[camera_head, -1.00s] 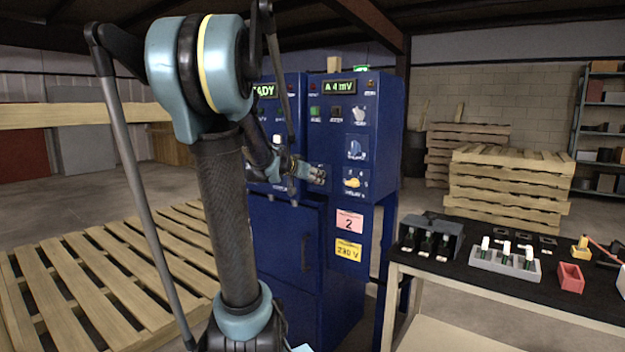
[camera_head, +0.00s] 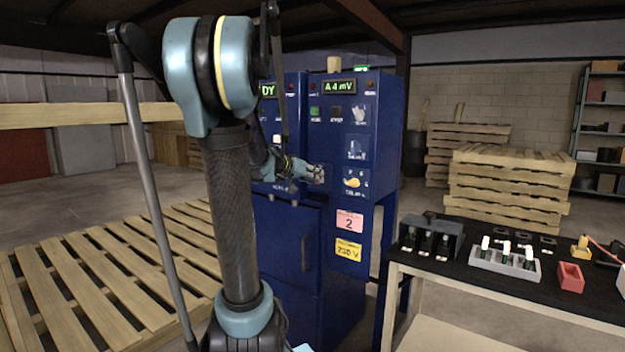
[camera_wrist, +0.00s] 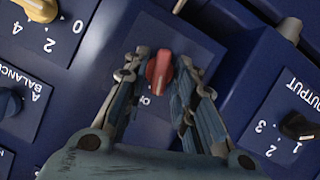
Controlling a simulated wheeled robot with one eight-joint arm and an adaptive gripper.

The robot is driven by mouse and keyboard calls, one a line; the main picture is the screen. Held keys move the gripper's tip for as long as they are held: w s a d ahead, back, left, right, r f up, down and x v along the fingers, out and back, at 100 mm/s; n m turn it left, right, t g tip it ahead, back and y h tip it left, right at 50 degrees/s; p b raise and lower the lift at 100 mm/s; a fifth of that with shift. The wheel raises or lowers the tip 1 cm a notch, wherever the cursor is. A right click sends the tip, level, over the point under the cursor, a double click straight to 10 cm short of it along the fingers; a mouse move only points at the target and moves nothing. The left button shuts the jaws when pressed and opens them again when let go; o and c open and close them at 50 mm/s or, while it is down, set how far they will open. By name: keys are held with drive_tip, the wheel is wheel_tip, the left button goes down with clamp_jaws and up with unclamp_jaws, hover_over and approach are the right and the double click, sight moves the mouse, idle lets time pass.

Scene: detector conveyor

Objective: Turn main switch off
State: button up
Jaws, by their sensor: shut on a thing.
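The main switch appears to be the red knob (camera_wrist: 160,72) on a dark plate in the wrist view, with partly hidden markings below it. My gripper (camera_wrist: 160,80) has its two fingers on either side of this knob and is shut on it. In the head view my gripper (camera_head: 314,174) is at the front of the blue cabinet (camera_head: 345,285), at the height of the lower knobs, and the red knob is hidden there.
Close around the red knob are a yellow knob (camera_wrist: 38,8), a blue balance knob (camera_wrist: 8,102) and a black output knob (camera_wrist: 298,126). A black-topped table (camera_head: 450,273) stands right of the cabinet. A wooden pallet (camera_head: 110,285) lies at left.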

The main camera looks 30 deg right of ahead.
drive_tip(key=n+g, duration=0.1)
drive_tip(key=n+g+h, duration=0.1)
drive_tip(key=n, duration=0.1)
drive_tip(key=n+h, duration=0.1)
drive_tip(key=n, duration=0.1)
drive_tip(key=shift+w+a+f+g, duration=0.2)
drive_tip(key=shift+w+f+g, duration=0.05)
drive_tip(key=shift+w+g, duration=0.15)
drive_tip(key=n, duration=0.1)
drive_tip(key=n+h, duration=0.1)
drive_tip(key=n, duration=0.1)
drive_tip(key=shift+f+n+g+h, duration=0.25)
drive_tip(key=shift+n+g+h, duration=0.05)
drive_tip(key=shift+g, duration=0.1)
clamp_jaws()
drive_tip(key=shift+f+n+h, duration=0.1)
drive_tip(key=shift+n+h, duration=0.5)
drive_tip(key=shift+n, duration=0.6)
drive_tip(key=o, duration=0.8)
unclamp_jaws()
